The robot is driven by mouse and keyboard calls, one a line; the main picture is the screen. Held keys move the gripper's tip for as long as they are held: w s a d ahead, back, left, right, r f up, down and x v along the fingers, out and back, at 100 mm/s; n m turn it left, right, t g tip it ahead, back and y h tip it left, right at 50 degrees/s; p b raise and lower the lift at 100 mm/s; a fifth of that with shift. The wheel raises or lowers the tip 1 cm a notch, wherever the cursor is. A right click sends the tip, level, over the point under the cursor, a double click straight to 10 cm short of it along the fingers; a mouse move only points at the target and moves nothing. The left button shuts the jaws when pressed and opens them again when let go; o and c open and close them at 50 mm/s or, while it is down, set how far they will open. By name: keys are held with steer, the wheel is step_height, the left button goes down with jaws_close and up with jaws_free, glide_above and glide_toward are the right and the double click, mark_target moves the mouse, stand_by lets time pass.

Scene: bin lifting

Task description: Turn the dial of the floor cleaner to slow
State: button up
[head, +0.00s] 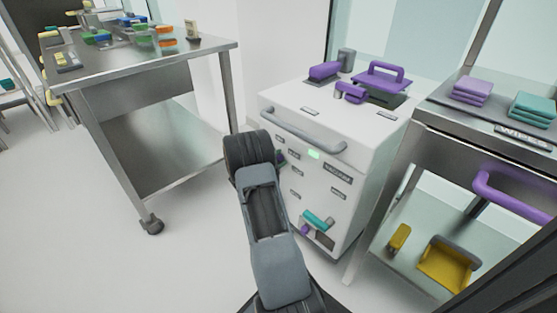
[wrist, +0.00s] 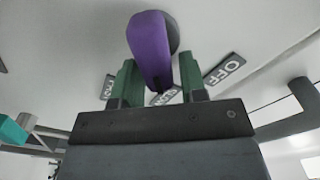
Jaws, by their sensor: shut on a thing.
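The floor cleaner (head: 370,153) is a white box-shaped cabinet with a grey handle bar. Its purple dial (wrist: 150,42) fills the top middle of the wrist view as a long knob on a dark round base. My gripper (wrist: 159,82) has its green fingers closed on either side of the dial's lower end. That end points down at a middle label (wrist: 165,96), which is partly covered. The OFF label (wrist: 226,69) is to the right, and another label (wrist: 108,87) is to the left, partly behind a finger. In the head view my arm hides the gripper and most of the dial.
A teal lever (head: 317,219) and a purple knob (head: 305,230) sit low on the cleaner's front. A steel table (head: 150,75) stands at left, and a wipes cart (head: 425,115) at right. Floor between the table and cleaner is clear.

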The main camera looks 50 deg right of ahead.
steer(key=o, duration=0.7)
steer(key=a+p, duration=0.1)
steer(key=a, duration=0.3)
steer(key=a+p, duration=0.1)
steer(key=a, duration=0.4)
steer(key=w+a+p, duration=0.1)
steer(key=a, duration=0.4)
steer(key=shift+p, duration=0.4)
steer(key=shift+d, duration=0.1)
